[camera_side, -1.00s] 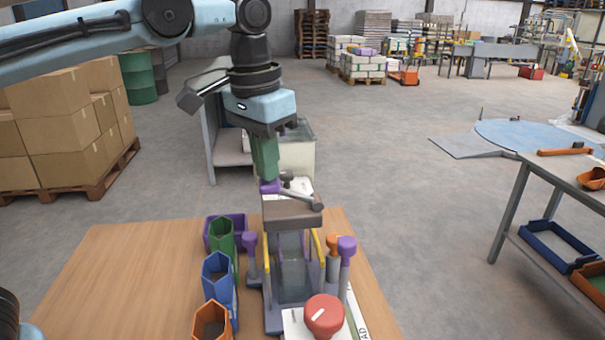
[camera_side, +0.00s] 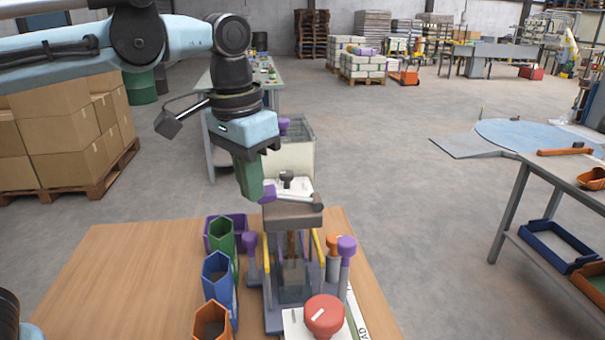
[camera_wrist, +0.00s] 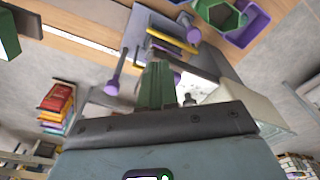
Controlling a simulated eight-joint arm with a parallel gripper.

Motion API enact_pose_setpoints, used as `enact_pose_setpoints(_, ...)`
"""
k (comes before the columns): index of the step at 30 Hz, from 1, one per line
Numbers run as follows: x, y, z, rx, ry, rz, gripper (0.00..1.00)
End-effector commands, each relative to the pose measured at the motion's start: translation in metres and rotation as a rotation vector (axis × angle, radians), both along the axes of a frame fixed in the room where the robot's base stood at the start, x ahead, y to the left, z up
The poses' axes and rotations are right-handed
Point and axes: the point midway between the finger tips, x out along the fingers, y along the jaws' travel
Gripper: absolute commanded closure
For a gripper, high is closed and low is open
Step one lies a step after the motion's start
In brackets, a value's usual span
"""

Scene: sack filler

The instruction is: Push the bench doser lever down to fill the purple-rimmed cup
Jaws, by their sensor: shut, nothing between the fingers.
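The bench doser (camera_side: 292,213) stands on the wooden table, with a brown-grey top and a clear front. In the wrist view, the shut fingers (camera_wrist: 155,88) point at the doser. A brown column (camera_side: 291,246) shows inside the clear front. Below it is a clear vessel (camera_side: 292,283); I cannot make out a purple rim on it.
Purple (camera_side: 211,233), green (camera_side: 222,238), blue (camera_side: 217,275) and orange (camera_side: 211,322) holders line the doser's left side. A red knob (camera_side: 324,315) sits in front. The table's left part (camera_side: 125,285) is clear.

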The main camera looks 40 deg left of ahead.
Motion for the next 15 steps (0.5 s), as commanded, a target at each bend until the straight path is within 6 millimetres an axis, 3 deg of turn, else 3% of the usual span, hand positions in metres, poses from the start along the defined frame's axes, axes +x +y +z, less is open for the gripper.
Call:
enact_pose_setpoints(8,0.0,0.0,0.004,0.0,0.0,0.0,1.0)
enact_pose_setpoints(15,-0.003,0.0,0.034,0.0,0.0,0.0,1.0)
